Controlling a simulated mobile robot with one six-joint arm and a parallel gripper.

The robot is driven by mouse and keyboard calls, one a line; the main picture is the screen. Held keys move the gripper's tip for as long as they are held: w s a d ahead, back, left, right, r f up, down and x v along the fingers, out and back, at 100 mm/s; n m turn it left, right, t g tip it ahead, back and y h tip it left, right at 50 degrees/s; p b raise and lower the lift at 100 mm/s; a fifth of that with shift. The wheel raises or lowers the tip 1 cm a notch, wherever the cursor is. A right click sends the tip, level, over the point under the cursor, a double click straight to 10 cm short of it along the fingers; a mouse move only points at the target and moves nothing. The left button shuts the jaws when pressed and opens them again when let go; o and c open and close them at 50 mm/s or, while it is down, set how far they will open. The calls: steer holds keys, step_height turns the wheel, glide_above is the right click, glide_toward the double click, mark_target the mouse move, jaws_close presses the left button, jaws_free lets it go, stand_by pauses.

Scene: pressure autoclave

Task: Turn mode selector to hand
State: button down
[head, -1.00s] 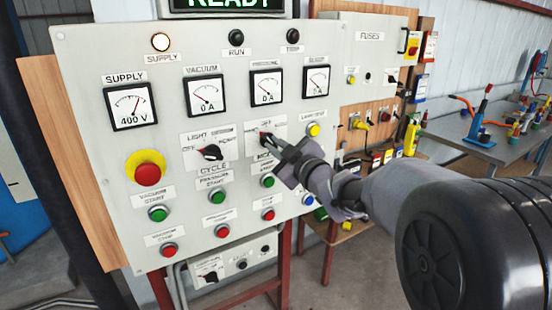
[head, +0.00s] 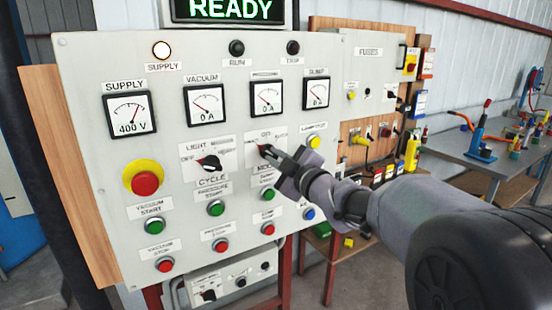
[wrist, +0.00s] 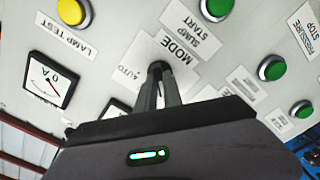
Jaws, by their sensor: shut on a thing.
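The mode selector (head: 262,149) is a small dark knob on a white label plate on the grey control panel, right of the cycle selector. The word OFF shows above it; the words at its sides are hard to read. In the wrist view the knob (wrist: 157,67) shows at the fingertips, with MODE on one side and AUTO on another. My gripper (head: 270,153) reaches in from the right and is shut on the knob. Its two fingers (wrist: 157,82) hide part of the knob and plate, so I cannot tell exactly where it points.
The cycle selector (head: 210,163) is to the left. Green start buttons (head: 216,208) and red stop buttons (head: 220,244) sit below. The yellow lamp test button (head: 314,142) is close above my wrist. A yellow-ringed red button (head: 145,183) is at far left.

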steer(key=c, duration=1.5)
jaws_free()
steer(key=p+v, duration=0.2)
steer(key=v, duration=1.5)
steer(key=shift+s+d, duration=0.15)
